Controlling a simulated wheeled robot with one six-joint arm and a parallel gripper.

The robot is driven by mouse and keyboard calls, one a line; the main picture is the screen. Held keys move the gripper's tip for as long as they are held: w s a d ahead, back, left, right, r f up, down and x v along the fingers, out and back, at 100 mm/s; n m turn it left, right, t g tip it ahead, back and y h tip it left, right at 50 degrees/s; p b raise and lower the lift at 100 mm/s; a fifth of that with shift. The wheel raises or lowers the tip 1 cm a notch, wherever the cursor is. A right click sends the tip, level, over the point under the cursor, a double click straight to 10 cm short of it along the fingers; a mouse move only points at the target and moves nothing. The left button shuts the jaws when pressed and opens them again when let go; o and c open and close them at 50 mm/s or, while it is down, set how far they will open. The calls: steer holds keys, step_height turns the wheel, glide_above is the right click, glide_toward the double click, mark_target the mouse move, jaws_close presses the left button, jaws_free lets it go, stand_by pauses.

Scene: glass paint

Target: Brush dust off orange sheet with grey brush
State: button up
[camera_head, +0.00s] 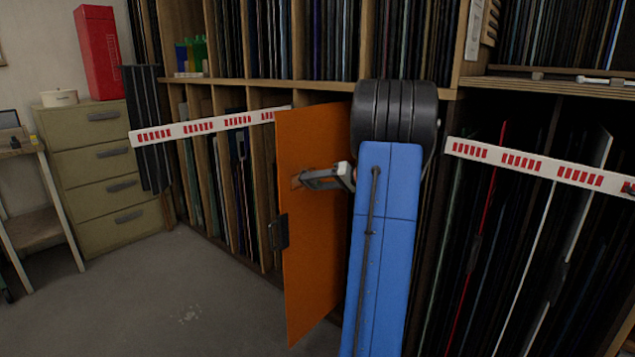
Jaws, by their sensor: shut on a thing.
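The orange sheet (315,255) stands upright, sticking out of the rack in the middle of the head view. A dark handle (278,232) sits on its left edge. My gripper (318,177) is in front of the sheet's upper middle, reaching left from my blue arm. It is shut on a small grey piece with a brownish end, which seems to be the grey brush (298,181). The brush end is at or very near the sheet's face; I cannot tell whether it touches. My arm hides the sheet's right side. No dust can be made out on the sheet.
Racks of upright sheets (520,230) fill the back and right. White strips with red marks (205,125) cross in front of them. A drawer cabinet (108,170) with a red box (98,50) stands at the left. The grey floor (170,290) at left is clear.

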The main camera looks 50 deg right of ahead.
steer(key=shift+s+a, duration=0.25)
steer(key=shift+a, duration=3)
steer(key=shift+s+r, duration=0.1)
steer(key=shift+r, duration=0.85)
steer(key=w+d, duration=0.1)
steer(key=d, duration=1.1)
steer(key=shift+s+d, duration=0.15)
steer(key=shift+s, duration=1.3)
steer(key=shift+s+d, duration=0.1)
steer(key=shift+s, duration=1.35)
